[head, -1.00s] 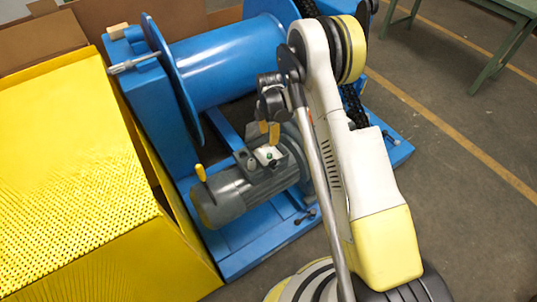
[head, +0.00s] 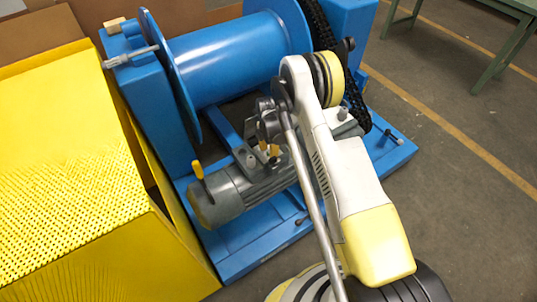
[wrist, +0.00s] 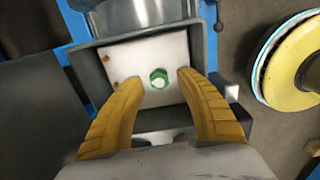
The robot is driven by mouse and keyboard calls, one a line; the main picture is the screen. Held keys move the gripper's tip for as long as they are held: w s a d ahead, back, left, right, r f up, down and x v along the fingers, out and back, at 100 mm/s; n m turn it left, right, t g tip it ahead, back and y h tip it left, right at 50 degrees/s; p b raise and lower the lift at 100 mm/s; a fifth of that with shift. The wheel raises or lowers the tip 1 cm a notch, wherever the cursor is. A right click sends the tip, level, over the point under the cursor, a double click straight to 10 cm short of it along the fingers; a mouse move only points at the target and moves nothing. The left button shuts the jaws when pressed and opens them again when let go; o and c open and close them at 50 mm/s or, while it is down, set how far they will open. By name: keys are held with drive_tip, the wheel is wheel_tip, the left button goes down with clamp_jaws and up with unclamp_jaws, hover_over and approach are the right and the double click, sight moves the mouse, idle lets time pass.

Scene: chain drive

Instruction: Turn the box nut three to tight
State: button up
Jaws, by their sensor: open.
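The box nut (wrist: 158,79) is a small round-looking piece with a green rim and a pale centre. It sits on a whitish plate (wrist: 146,56) inside an open grey box (wrist: 88,68), which is on the grey motor (head: 238,190). My gripper (wrist: 160,82) is open and empty, with one yellow finger on each side of the nut; gaps show between the tips and the nut. In the head view my gripper (head: 268,149) is low over the motor and hides the nut. Whether the fingertips touch the plate, I cannot tell.
Small brass pieces (wrist: 105,57) stand at the plate's left. A yellow-handled lever (head: 200,172) is left of the motor. A blue drum (head: 240,62) and black chain (head: 319,25) lie behind. A yellow perforated guard (head: 70,190) stands left.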

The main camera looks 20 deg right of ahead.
clamp_jaws()
